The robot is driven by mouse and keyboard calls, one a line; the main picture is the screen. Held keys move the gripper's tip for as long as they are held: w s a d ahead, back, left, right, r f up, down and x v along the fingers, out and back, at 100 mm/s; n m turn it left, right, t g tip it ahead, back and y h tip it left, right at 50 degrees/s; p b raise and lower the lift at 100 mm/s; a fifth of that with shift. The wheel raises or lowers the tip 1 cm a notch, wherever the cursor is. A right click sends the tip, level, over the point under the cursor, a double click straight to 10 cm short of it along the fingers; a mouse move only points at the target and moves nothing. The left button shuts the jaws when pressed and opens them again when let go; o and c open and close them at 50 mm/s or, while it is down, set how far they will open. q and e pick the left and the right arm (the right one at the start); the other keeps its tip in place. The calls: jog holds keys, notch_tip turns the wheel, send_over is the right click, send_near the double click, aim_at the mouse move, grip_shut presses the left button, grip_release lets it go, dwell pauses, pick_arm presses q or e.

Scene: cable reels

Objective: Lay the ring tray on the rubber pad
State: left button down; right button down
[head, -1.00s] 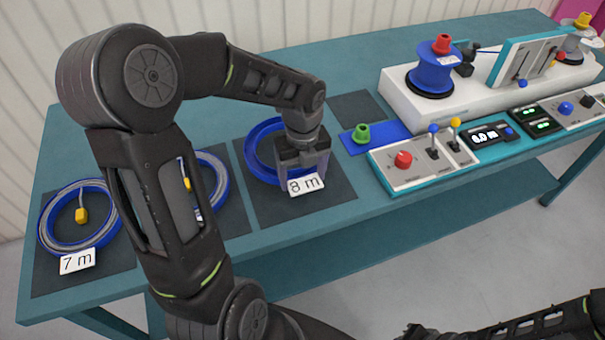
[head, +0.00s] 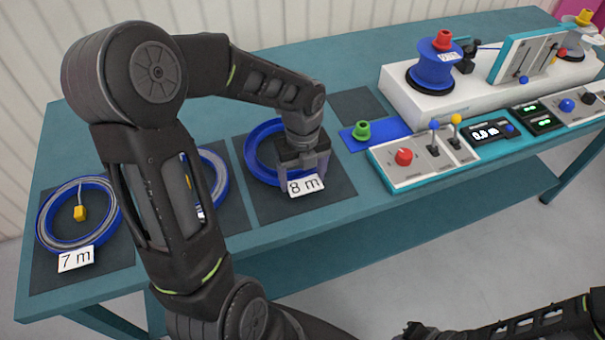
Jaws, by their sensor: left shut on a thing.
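The ring tray is a blue ring (head: 254,165) with an "8 m" label (head: 306,186) on its front. It is at the dark rubber pad (head: 320,205) in the middle of the teal bench. My left gripper (head: 303,178) points down at the tray's right front side, just behind the label, and is shut on the tray. The gripper hides part of the ring. I cannot tell whether the tray touches the pad or hangs slightly above it. My right gripper is not clearly in view; only a dark part of my right arm shows at the bottom right.
A "7 m" ring tray (head: 45,232) lies on a pad at the left, and another blue ring (head: 218,178) is partly behind my arm. A control panel (head: 400,175), a green knob piece on a blue plate (head: 350,146) and a blue reel (head: 436,72) stand to the right. An empty dark pad (head: 357,103) lies behind.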

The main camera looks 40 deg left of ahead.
dwell(0.4)
pick_arm(q)
jog(key=shift+f, duration=0.75)
jog(key=shift+c, duration=0.2)
grip_release()
jog(key=shift+o, duration=0.2)
dwell(0.5)
